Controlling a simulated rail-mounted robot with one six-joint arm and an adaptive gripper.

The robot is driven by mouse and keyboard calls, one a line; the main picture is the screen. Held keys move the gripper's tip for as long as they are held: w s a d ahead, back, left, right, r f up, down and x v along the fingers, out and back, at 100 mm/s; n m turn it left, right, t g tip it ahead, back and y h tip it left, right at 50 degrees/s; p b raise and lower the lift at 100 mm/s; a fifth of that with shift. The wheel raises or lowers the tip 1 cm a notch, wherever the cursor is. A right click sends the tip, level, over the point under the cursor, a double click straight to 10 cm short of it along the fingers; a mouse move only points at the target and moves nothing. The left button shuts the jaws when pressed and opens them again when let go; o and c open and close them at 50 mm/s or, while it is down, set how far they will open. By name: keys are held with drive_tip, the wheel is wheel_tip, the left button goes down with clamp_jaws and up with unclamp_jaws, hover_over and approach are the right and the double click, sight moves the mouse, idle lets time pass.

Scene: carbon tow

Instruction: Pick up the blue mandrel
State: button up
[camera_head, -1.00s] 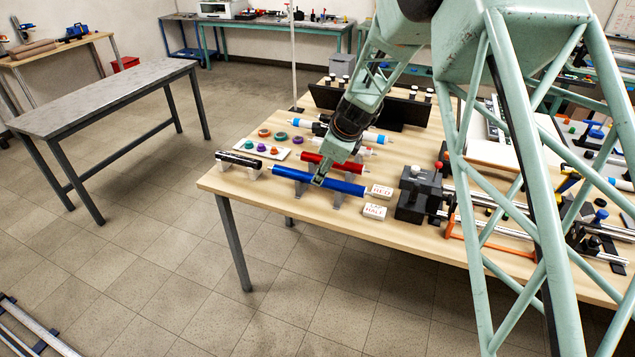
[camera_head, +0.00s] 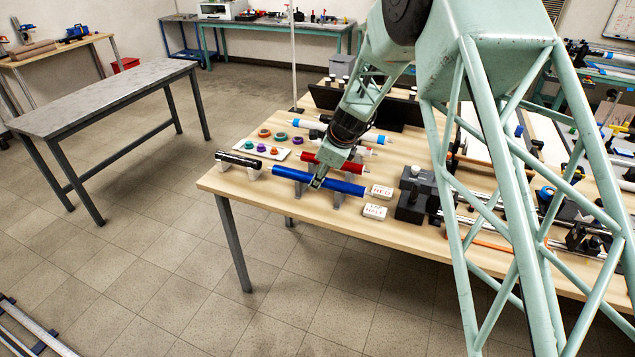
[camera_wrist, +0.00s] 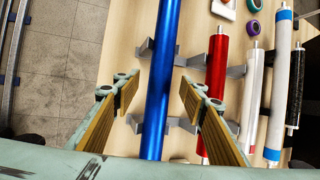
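The blue mandrel (camera_head: 338,186) is a long shiny tube lying on grey supports near the front edge of the wooden table. In the wrist view the blue mandrel (camera_wrist: 162,75) runs top to bottom between my fingers. My gripper (camera_head: 317,181) is at the mandrel's middle. In the wrist view my gripper (camera_wrist: 158,95) is open, with one tan-padded finger on each side and visible gaps to the tube. Whether the fingertips reach below the tube's top cannot be told.
A red mandrel (camera_wrist: 214,90) lies parallel beside the blue one, close to my right finger. White rollers (camera_wrist: 278,85) lie beyond it. A black tube (camera_head: 238,160) sits to the left. White label blocks (camera_head: 375,211) and a dark clamp block (camera_head: 412,205) stand to the right.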

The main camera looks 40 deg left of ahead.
drive_tip(key=shift+x, duration=1.15)
drive_tip(key=shift+c, duration=0.2)
drive_tip(key=c, duration=1.1)
